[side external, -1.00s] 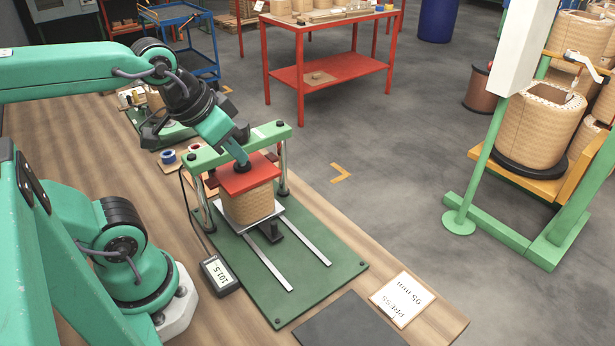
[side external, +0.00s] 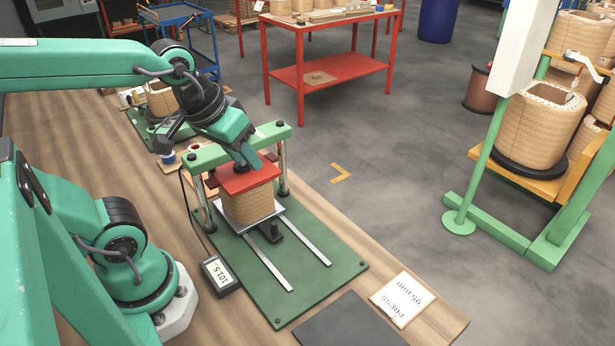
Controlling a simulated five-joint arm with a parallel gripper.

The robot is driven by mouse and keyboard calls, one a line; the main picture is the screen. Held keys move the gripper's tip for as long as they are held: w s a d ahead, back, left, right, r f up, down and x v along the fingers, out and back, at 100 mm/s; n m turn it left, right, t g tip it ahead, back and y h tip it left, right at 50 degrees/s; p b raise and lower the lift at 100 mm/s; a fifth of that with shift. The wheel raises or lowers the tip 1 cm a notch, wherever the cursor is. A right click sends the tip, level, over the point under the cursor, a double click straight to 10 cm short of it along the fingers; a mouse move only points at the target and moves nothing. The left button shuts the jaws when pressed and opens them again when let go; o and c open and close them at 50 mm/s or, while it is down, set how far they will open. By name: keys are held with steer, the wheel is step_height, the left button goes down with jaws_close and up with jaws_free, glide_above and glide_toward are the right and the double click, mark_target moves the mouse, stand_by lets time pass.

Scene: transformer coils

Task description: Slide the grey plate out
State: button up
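A light grey plate (side external: 277,206) lies under a tan woven coil (side external: 248,204) in a green press. Only the plate's edges show, and a black handle (side external: 274,233) stands at its front, between two pale rails (side external: 300,243). A red block (side external: 249,176) sits on the coil, below the green crossbar (side external: 207,157). My gripper (side external: 248,161) is above the red block by the crossbar, with its tips close to the block's top. Whether it touches is unclear. Its fingers overlap in this view, so their opening is hidden.
The green base (side external: 328,254) is clear in front of the handle. A readout (side external: 220,274) showing 101.5 lies left of it. A card (side external: 402,299) reading "PRESS 95 mm" and a dark mat (side external: 350,322) lie at the bench's near end. Steel posts (side external: 283,167) flank the coil.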

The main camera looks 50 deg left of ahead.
steer(key=w+f+n+g, duration=0.25)
steer(key=f+n, duration=0.25)
steer(key=n, duration=0.3)
steer(key=n+g, duration=0.2)
steer(key=n, duration=0.6)
glide_above(274, 222)
steer(key=f, duration=0.6)
steer(key=shift+s, duration=0.2)
steer(key=shift+w+f+n+g, duration=0.15)
steer(key=shift+f+n+g, duration=0.1)
steer(key=shift+f+n, duration=0.8)
steer(key=shift+f, duration=3.75)
jaws_close()
